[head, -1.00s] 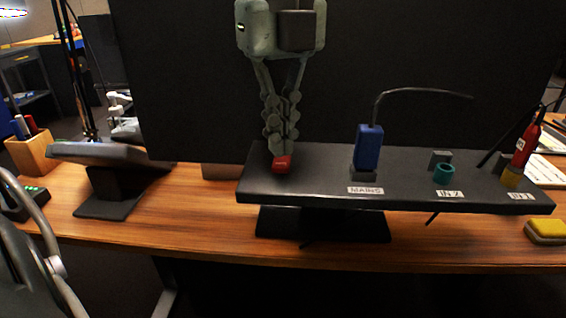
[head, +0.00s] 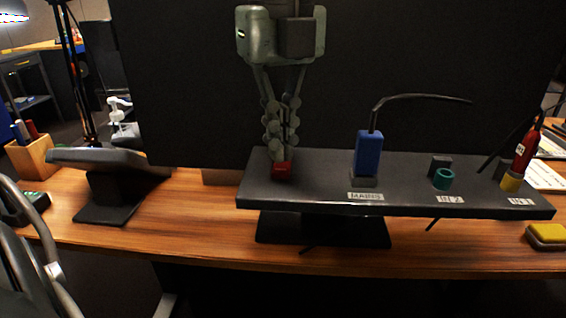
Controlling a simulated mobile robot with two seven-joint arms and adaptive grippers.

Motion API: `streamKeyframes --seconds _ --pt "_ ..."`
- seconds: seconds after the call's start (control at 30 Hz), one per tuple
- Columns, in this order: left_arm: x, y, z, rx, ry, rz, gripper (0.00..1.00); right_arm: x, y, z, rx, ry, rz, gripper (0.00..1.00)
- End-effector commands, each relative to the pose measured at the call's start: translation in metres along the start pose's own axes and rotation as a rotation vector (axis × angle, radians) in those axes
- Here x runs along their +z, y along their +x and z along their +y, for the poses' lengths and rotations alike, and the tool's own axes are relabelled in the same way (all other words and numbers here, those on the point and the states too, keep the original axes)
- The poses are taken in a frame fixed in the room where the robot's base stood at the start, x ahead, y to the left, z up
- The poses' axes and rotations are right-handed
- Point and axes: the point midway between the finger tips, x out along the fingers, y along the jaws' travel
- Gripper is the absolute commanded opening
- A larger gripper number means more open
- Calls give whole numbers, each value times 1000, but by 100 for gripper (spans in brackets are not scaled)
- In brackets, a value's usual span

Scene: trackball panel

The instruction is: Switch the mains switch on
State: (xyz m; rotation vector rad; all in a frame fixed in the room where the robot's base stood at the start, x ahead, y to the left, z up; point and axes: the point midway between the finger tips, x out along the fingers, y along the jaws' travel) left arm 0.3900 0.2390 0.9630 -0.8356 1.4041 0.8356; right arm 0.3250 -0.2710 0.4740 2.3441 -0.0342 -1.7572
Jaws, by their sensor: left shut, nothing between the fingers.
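A small red switch (head: 283,174) stands at the left end of the black raised panel (head: 310,190). My left gripper (head: 281,157) comes down from above, shut and empty, with its fingertips right at the top of the red switch. They seem to touch it and hide part of it; its on or off position cannot be told. A label reading MAINS (head: 365,197) is on the panel's front edge, below a blue plug (head: 368,153) in a grey socket. My right gripper is not in view.
A teal ring (head: 443,179) and a red plug with a yellow base (head: 522,155) stand further right on the panel. A black cable (head: 420,96) rises from the blue plug. A dark screen (head: 190,80) stands behind. A tilted stand (head: 110,165) is left.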

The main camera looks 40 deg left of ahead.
Motion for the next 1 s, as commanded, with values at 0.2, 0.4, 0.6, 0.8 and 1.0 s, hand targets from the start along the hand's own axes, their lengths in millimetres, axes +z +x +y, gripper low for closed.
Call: streamKeyframes --seconds 0.2,0.4,0.6,0.8,1.0 --pt "0 0 0 0 0 0 0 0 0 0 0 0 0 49" --pt "0 0 0 0 0 0 0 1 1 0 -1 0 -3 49" --pt "0 3 0 0 0 0 0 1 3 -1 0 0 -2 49" --pt "0 6 0 0 0 0 0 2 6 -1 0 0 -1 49" --pt "0 9 0 0 0 0 0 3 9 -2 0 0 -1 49"
